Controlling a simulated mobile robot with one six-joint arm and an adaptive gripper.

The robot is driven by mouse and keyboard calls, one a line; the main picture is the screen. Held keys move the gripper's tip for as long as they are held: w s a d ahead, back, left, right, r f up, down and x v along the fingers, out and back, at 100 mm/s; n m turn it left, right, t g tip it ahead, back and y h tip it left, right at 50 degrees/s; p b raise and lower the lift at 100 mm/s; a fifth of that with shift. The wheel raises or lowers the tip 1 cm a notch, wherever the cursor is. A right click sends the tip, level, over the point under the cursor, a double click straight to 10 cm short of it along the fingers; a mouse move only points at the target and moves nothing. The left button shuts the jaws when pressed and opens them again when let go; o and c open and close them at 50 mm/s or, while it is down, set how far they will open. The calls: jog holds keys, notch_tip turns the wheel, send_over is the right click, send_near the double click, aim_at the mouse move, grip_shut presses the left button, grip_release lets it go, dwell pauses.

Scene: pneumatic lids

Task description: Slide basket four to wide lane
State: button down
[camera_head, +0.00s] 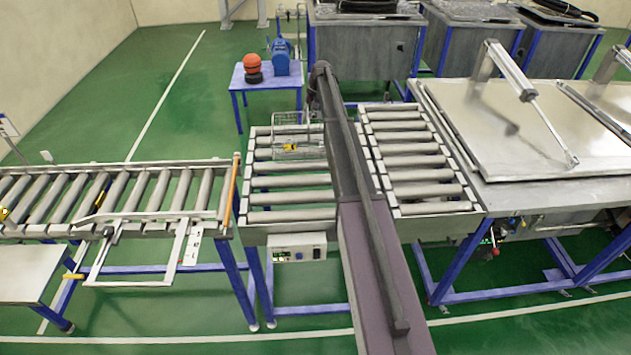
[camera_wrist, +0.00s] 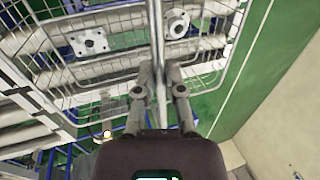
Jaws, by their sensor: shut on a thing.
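A wire basket (camera_head: 298,136) sits on the far part of the middle roller lane (camera_head: 292,198), left of my arm. Its mesh fills the upper part of the wrist view (camera_wrist: 62,72). In it lie a square metal plate with holes (camera_wrist: 90,41) and a round flanged part (camera_wrist: 177,23). My gripper (camera_wrist: 162,72) is at the basket's side, its two fingers shut on an upright bar of the basket. In the head view the gripper is hidden behind my arm. The frames do not make clear which lane is the wide one, and no number shows on the basket.
A second roller lane (camera_head: 412,165) lies right of my arm, empty. A long roller conveyor (camera_head: 110,192) joins on the left. A blue table (camera_head: 262,82) with an orange-topped object stands behind. A steel bench with lids (camera_head: 535,125) stands at right.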

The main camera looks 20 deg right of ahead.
jog(key=c, duration=0.7)
grip_release()
jog(key=shift+o, duration=0.2)
jog(key=shift+r+p, duration=4)
jog(key=shift+f, duration=0.2)
notch_tip(320, 180, down, 8)
jog(key=b, duration=0.8)
jog(key=shift+r, duration=0.15)
jog(key=shift+s+a, duration=0.1)
jog(key=shift+s, duration=0.15)
jog(key=s+a, duration=0.3)
jog(key=s, duration=0.6)
jog(key=s+a, duration=0.3)
jog(key=s, duration=0.6)
jog(key=shift+s, duration=0.3)
